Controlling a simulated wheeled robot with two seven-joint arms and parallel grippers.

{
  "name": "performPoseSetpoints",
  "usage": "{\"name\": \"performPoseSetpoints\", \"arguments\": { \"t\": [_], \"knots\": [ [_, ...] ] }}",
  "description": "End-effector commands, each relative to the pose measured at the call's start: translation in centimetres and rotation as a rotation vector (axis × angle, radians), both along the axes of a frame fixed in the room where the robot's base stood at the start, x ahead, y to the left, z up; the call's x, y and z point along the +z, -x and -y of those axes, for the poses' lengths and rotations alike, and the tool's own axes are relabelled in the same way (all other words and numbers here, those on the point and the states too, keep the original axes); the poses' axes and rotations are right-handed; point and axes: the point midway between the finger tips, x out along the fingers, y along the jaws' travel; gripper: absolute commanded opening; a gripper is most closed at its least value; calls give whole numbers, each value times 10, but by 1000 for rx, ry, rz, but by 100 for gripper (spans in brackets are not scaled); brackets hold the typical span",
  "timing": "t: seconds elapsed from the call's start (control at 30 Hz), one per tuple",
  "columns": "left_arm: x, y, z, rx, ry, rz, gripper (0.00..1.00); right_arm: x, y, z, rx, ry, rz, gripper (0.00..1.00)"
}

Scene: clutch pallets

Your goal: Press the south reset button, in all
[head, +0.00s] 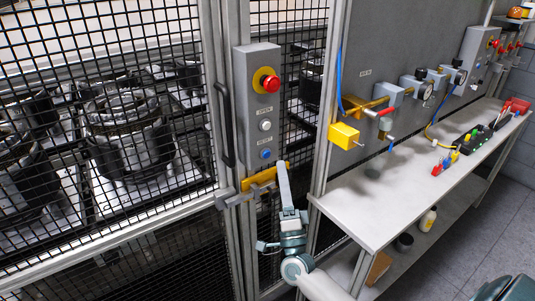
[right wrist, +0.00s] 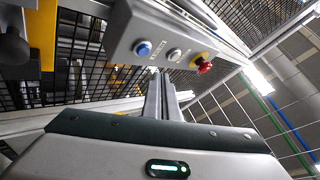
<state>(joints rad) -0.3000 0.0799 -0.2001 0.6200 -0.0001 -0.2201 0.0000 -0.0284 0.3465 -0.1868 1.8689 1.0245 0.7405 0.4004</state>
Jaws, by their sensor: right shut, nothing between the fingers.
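A grey control box (head: 258,105) is mounted on the fence post, with a red mushroom button (head: 271,84) on a yellow ring at the top, a white button (head: 265,125) in the middle and the blue reset button (head: 265,154) at the bottom. In the right wrist view the blue button (right wrist: 142,48) shows on the box face, left of the white one. My right gripper (head: 282,166) is shut and empty, its fingers pointing up just below and right of the blue button. In the right wrist view the fingertips (right wrist: 161,74) appear apart from the button. My left gripper is out of view.
A yellow latch (head: 260,178) and a dark door handle (head: 223,125) sit close by on the mesh fence. Machine parts (head: 130,135) stand behind the mesh. At right, a workbench (head: 370,205) carries tools below a panel with valves and gauges.

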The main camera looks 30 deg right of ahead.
Motion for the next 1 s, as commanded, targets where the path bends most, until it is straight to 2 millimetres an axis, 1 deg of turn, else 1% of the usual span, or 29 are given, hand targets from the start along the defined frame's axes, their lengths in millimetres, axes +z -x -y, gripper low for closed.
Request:
{"name": "performPoseSetpoints", "arguments": {
  "t": [0.1, 0.3, 1.0],
  "knots": [
    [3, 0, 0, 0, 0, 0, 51, 0, 10, 1, 1, 0, -1, 0],
    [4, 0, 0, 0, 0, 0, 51, 0, 19, 1, 1, 1, 0, 0],
    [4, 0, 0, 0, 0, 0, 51, 0, 19, 2, 0, 0, 1, 0]
  ]
}}
